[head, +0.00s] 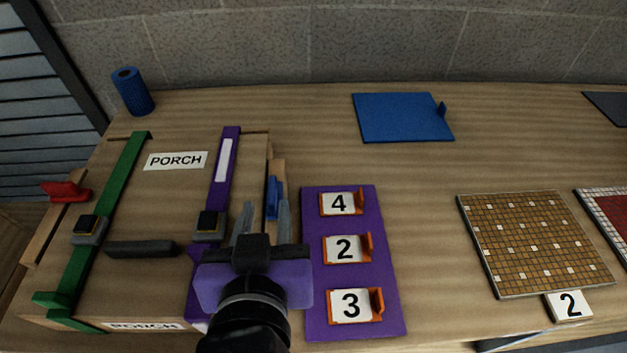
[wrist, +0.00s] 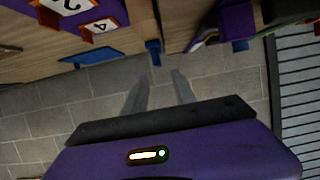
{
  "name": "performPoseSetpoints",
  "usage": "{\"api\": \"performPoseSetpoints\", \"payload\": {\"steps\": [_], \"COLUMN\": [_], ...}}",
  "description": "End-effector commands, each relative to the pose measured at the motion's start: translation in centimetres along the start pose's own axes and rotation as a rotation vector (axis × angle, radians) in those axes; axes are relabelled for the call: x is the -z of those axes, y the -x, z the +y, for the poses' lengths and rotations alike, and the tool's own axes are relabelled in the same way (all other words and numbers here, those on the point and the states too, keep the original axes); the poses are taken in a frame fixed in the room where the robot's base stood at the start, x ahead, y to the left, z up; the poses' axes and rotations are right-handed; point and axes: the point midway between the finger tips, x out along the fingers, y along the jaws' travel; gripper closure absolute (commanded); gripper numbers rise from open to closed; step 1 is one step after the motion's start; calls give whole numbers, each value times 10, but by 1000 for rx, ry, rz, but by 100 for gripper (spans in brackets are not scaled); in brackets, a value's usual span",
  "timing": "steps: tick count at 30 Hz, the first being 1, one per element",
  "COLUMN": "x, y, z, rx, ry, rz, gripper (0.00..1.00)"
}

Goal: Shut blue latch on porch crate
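The wooden porch crate (head: 140,215) lies at the left of the bench, with "PORCH" labels on its lid and front. The blue latch (head: 273,198) is on a wooden piece at the crate's right side; it also shows in the wrist view (wrist: 153,50), just beyond my fingertips. I cannot tell from its pose whether it is open or shut. My gripper (head: 263,211) is open, with two grey fingers apart and nothing between them. In the head view the latch appears between and slightly beyond the fingertips; contact is not visible. My gripper hides the crate's front right corner.
A red latch (head: 66,191) is on the crate's left side. Green (head: 110,200) and purple (head: 222,178) straps cross the lid. A purple board (head: 318,270) with numbered tiles lies close right of my gripper. A blue panel (head: 395,118) lies behind; bench between panels is clear.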

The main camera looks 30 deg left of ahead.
Motion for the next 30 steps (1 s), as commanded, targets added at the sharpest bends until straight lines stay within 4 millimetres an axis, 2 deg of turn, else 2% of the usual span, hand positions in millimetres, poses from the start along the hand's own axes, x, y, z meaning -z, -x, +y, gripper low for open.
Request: {"api": "performPoseSetpoints", "payload": {"steps": [5,18,23,30], "x": [-6,-7,-8,-8], "y": [-10,-70,-77,-78], "z": [2,3,2,2], "rx": [-9,-8,-6,-6], "ry": [-12,-12,-12,-12], "rz": [-26,-23,-23,-22], "gripper": [67,67,67,67]}}
